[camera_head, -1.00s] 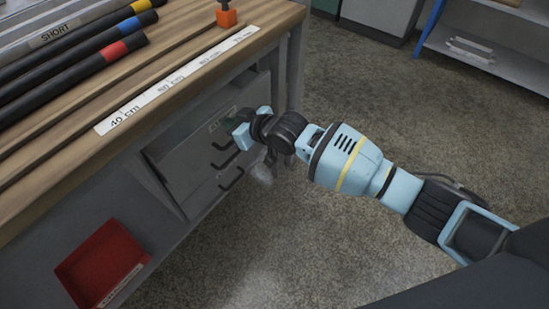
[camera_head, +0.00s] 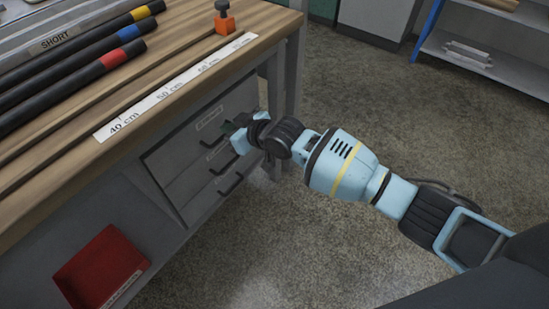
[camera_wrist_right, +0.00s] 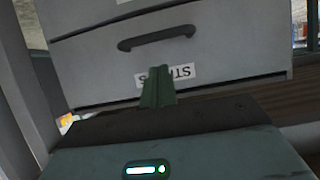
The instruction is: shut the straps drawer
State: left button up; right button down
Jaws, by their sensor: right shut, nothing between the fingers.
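The straps drawer (camera_head: 188,145) is the top grey drawer under the bench top. Its front looks level, or nearly so, with the drawer below. In the right wrist view its front (camera_wrist_right: 240,60) shows upside down, with a dark handle (camera_wrist_right: 157,38) and a partly covered label (camera_wrist_right: 182,72). My right gripper (camera_head: 230,127) is at this front. Its green fingers (camera_wrist_right: 158,88) are together and empty, in front of the label. I cannot tell whether they touch the drawer. My left gripper is not in view.
Lower drawers with dark handles (camera_head: 230,185) sit below, looking shut. A red bin (camera_head: 100,268) is at lower left. The wooden bench top (camera_head: 180,55) holds black hoses (camera_head: 75,82), a ruler strip (camera_head: 175,87) and an orange block (camera_head: 225,24). Floor to the right is clear.

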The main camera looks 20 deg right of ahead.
pick_arm(q)
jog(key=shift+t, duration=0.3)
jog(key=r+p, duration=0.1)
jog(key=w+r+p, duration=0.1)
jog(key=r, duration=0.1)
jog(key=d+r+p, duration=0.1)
jog(key=p, duration=0.1)
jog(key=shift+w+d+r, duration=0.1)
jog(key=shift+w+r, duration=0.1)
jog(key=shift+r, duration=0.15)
pick_arm(e)
jog(key=s+d, duration=0.3)
jog(key=s, duration=0.2)
jog(key=shift+d, duration=0.4)
